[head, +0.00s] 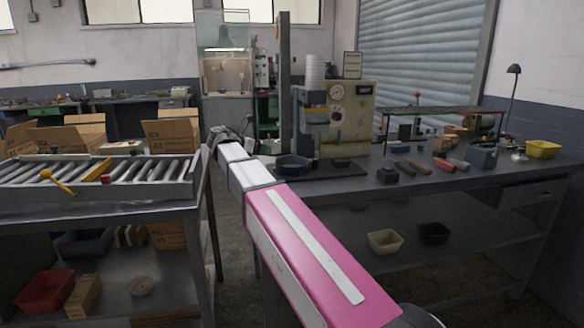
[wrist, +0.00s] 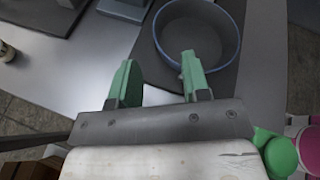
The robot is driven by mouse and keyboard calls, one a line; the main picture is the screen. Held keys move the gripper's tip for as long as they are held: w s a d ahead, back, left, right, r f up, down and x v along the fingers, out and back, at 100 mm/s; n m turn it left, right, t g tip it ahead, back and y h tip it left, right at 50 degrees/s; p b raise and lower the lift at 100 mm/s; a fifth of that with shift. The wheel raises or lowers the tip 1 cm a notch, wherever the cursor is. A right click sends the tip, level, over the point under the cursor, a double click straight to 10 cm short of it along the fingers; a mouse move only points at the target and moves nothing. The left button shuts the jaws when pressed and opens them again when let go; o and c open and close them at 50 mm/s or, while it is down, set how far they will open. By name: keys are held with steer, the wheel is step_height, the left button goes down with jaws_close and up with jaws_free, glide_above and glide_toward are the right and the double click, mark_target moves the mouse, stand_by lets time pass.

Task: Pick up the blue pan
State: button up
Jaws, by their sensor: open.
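The blue pan (head: 294,164) sits on the dark bench, in front of the beige machine with a round dial. In the wrist view the round pan (wrist: 205,34), grey inside with a blue rim, lies on a dark mat at the upper middle. My gripper (wrist: 160,75) is open, with two green fingers spread apart and nothing between them. The right finger overlaps the pan's near rim in the picture; I cannot tell whether it touches. The left finger is over bare bench, left of the pan. In the head view the fingers are not clear.
The beige machine (head: 348,120) and a dark post (head: 284,80) stand close to the pan. Hand tools and a yellow bin (head: 542,149) lie farther right on the bench. A roller conveyor (head: 100,176) stands at left, with cardboard boxes (head: 172,134) behind.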

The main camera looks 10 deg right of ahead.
mark_target(290, 158)
steer(key=x, duration=0.8)
steer(key=shift+d+f, duration=0.15)
steer(key=shift+f, duration=0.15)
jaws_close()
